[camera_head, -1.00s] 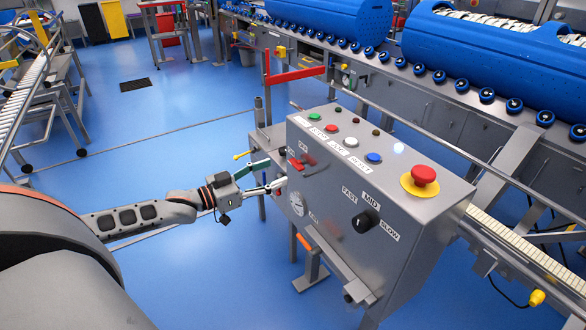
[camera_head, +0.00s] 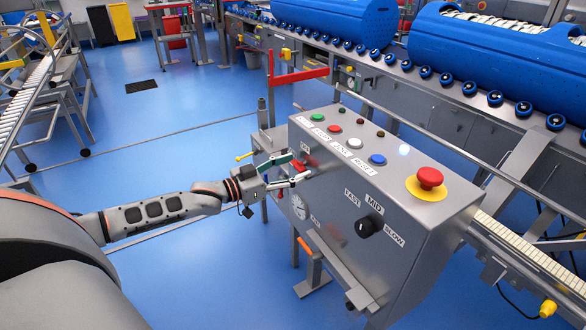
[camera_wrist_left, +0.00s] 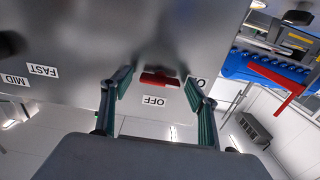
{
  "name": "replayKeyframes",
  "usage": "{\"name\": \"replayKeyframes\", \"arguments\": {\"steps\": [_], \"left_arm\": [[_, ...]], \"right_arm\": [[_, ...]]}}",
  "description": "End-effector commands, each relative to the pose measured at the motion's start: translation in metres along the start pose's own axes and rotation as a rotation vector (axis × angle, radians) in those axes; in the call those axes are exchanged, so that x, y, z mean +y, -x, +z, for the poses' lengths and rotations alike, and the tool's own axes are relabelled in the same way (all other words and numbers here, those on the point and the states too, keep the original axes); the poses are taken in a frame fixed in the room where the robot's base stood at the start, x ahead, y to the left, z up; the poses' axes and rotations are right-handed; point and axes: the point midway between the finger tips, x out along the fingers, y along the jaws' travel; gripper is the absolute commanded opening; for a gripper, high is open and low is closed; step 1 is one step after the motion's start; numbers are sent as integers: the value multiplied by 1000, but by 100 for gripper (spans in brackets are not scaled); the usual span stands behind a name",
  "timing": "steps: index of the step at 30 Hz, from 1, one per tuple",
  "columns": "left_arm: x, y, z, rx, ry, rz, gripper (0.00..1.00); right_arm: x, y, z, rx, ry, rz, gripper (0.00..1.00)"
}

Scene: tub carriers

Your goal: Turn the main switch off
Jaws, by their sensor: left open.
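The main switch is a small red handle (camera_head: 298,165) on the front of the grey control box (camera_head: 427,240). In the left wrist view the red handle (camera_wrist_left: 160,79) lies across the picture, with an upside-down OFF label (camera_wrist_left: 154,101) just below it. A second label (camera_wrist_left: 198,83), partly hidden by a finger, is to its right. My left gripper (camera_head: 302,170) is open at the box front. In the left wrist view its green-padded fingers (camera_wrist_left: 158,82) stand on either side of the handle; I cannot tell whether they touch it. My right gripper is not in view.
Coloured buttons and a red emergency stop (camera_head: 430,178) are on the box top. A black speed knob (camera_head: 368,227) and a round dial (camera_head: 299,206) are on its front. A conveyor with blue tubs (camera_head: 483,55) stands behind.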

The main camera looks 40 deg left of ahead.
Motion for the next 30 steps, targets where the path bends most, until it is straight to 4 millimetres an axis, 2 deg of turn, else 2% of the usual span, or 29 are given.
{"name": "replayKeyframes", "arguments": {"steps": [1, 5, 6, 17, 23, 30], "left_arm": [[0, 0, 0, 0, 0, 0, 57], [0, 0, 0, 0, 0, 0, 23], [0, 0, 0, 0, 0, 0, 21], [0, 0, -1, 1, -39, -1, 21], [0, 0, -2, 2, -148, -1, 21], [0, 0, -3, 3, -356, -2, 21]], "right_arm": [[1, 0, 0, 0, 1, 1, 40], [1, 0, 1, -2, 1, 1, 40], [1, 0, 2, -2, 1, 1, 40], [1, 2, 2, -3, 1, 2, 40], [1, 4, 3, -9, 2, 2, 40], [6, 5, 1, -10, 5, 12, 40]]}}
